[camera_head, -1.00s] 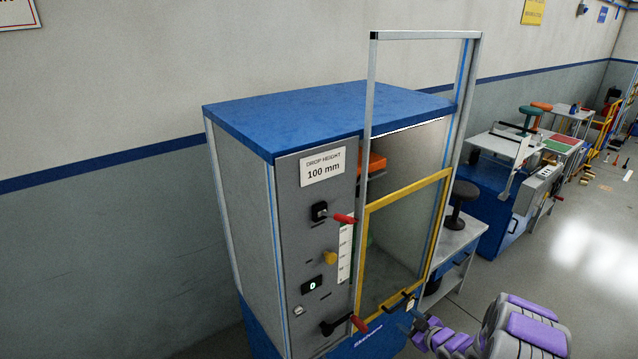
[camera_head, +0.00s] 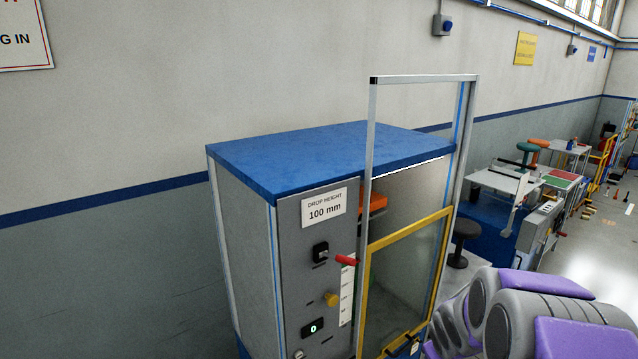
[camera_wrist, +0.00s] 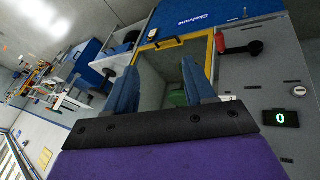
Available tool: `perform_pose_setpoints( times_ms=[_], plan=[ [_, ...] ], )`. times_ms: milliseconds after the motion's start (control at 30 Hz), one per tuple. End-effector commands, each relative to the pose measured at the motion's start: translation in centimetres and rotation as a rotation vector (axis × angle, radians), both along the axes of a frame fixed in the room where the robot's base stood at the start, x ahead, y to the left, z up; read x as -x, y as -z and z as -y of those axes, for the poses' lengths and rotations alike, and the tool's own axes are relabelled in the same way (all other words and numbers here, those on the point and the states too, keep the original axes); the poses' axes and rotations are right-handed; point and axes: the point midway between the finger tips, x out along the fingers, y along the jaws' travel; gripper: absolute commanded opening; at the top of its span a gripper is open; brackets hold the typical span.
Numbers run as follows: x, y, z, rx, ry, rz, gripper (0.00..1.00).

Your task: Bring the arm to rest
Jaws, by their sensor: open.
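My gripper (camera_wrist: 160,76) is open in the wrist view, its two blue fingers spread apart with nothing between them. Beyond the fingers is the yellow-framed clear door (camera_wrist: 182,42) of the drop tester cabinet. My arm (camera_head: 535,315), grey with purple pads, fills the lower right of the head view, in front of the cabinet's right side. The cabinet (camera_head: 300,150) has a blue top and a "DROP HEIGHT 100 mm" label. Its yellow-framed door (camera_head: 412,265) also shows in the head view.
More benches and open floor (camera_head: 595,260) lie farther right.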

Motion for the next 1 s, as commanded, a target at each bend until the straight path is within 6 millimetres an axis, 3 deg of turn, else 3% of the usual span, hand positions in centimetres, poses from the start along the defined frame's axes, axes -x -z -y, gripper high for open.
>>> perform_pose_setpoints(
  times_ms=[100, 300, 700, 900, 1000],
  plan=[
    [3.9, -2.4, -1.6, -0.013, 0.065, -0.060, 0.54],
    [11.5, -5.3, -4.4, -0.053, 0.174, -0.182, 0.54],
    [28.1, -8.9, -11.3, -0.179, 0.322, -0.442, 0.54],
    [33.8, -9.6, -13.7, -0.227, 0.348, -0.544, 0.54],
    [35.0, -9.8, -14.2, -0.238, 0.353, -0.565, 0.54]
  ],
)
